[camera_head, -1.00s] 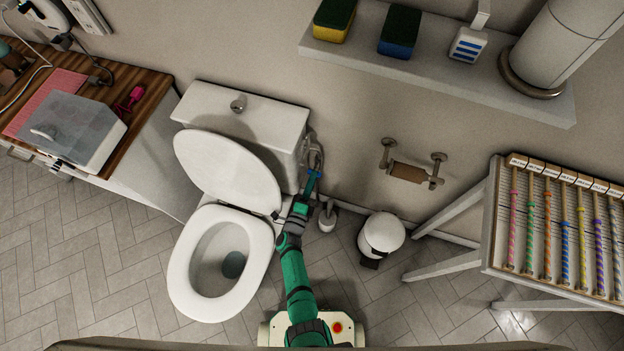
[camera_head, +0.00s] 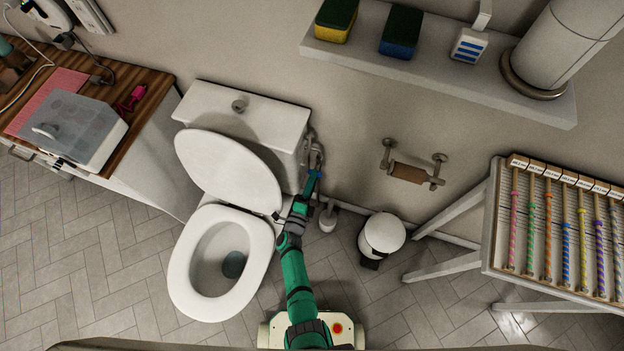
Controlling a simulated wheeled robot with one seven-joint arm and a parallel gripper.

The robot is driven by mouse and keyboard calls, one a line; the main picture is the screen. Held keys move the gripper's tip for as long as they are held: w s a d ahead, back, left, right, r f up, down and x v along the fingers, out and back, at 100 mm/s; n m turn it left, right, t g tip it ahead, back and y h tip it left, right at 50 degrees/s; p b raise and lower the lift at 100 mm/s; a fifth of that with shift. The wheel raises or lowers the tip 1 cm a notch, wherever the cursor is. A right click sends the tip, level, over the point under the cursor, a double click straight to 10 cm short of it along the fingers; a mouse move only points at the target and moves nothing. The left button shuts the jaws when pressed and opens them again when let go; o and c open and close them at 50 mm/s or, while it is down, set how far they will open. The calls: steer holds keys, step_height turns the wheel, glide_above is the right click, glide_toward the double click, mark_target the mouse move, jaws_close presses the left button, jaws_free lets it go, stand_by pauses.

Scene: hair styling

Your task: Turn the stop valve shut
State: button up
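The stop valve (camera_head: 315,152) shows as small grey metal fittings on the wall, just right of the toilet tank. My green arm reaches up from the bottom, and my gripper (camera_head: 314,174), with blue at its end, is right below the valve, at or very near it. The fingers are too small to tell whether they are open or shut, or whether they touch the valve. The valve's handle cannot be made out clearly.
The toilet (camera_head: 222,262), lid raised, stands close left of my arm. A toilet brush (camera_head: 328,218) and a white bin (camera_head: 381,236) stand to the right. A paper holder (camera_head: 410,173) is on the wall. A rack of colored rods (camera_head: 565,230) stands far right.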

steer(key=shift+s, duration=0.15)
steer(key=v, duration=1)
steer(key=shift+s, duration=0.25)
steer(key=s+r+n+y, duration=0.4)
steer(key=s+r+n, duration=0.7)
steer(key=s+r, duration=0.4)
steer(key=s+d+r+n+g, duration=0.1)
steer(key=s+r+n, duration=0.4)
steer(key=r, duration=0.3)
steer(key=s+d+r+n+g+y, duration=0.1)
steer(key=s+d+r+n, duration=0.1)
steer(key=s+r+n, duration=0.3)
step_height(320, 180, up, 4)
steer(key=shift+s+d+n+y, duration=0.2)
steer(key=shift+d+n+y, duration=0.1)
